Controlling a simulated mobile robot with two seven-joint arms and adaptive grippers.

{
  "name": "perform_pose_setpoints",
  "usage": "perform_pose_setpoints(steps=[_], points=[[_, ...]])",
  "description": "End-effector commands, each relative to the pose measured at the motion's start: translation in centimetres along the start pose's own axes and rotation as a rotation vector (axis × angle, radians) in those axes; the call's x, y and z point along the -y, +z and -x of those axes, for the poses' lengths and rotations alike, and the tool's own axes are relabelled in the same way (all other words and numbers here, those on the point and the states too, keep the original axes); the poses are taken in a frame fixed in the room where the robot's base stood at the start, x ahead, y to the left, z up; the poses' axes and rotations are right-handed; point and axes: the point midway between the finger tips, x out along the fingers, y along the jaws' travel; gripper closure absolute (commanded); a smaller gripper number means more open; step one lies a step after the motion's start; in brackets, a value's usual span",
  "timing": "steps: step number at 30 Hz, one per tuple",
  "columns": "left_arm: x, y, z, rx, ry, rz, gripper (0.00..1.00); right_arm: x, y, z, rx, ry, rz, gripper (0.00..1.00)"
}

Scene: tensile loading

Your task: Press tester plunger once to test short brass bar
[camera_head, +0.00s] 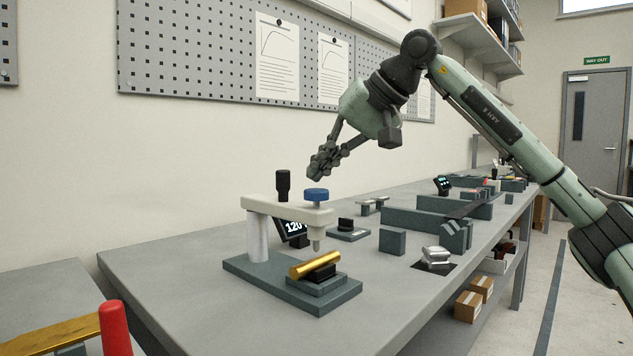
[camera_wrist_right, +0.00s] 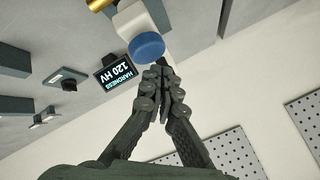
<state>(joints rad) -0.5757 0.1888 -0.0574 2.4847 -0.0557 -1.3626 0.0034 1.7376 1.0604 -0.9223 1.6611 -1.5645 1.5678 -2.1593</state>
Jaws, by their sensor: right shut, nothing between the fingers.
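The tester (camera_head: 300,212) stands on the bench with a grey base, a white arm, a black knob and a blue-capped plunger (camera_head: 316,195). The short brass bar (camera_head: 314,264) lies tilted on a black rest on the base, below the plunger tip, with a gap between them. My right gripper (camera_head: 318,172) is shut and empty, just above the blue cap and apart from it. In the right wrist view the shut fingertips (camera_wrist_right: 160,70) are close to the blue cap (camera_wrist_right: 147,47). The display (camera_wrist_right: 117,72) reads "HARDNESS 120 HV". My left gripper is not in view.
The bench front is clear.

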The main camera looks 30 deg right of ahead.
Motion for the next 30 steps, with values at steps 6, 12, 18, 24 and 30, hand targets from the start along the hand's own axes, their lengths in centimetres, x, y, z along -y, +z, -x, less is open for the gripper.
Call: perform_pose_setpoints(steps=[6, 12, 18, 24, 30], points=[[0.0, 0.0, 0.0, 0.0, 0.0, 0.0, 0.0, 0.0, 0.0, 0.0, 0.0, 0.0, 0.0, 1.0], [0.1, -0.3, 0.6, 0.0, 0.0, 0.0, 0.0, 0.4, -0.4, 0.5, 0.0, -0.001, 0.0, 1.0], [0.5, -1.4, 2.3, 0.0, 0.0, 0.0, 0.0, 1.4, -1.4, 1.9, 0.0, 0.0, 0.0, 1.0], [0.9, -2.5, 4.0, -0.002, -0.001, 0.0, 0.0, 2.4, -2.4, 3.3, 0.001, 0.0, 0.0, 1.0], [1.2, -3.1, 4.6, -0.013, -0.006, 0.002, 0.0, 2.6, -2.6, 3.6, 0.0, 0.0, 0.0, 1.0]])
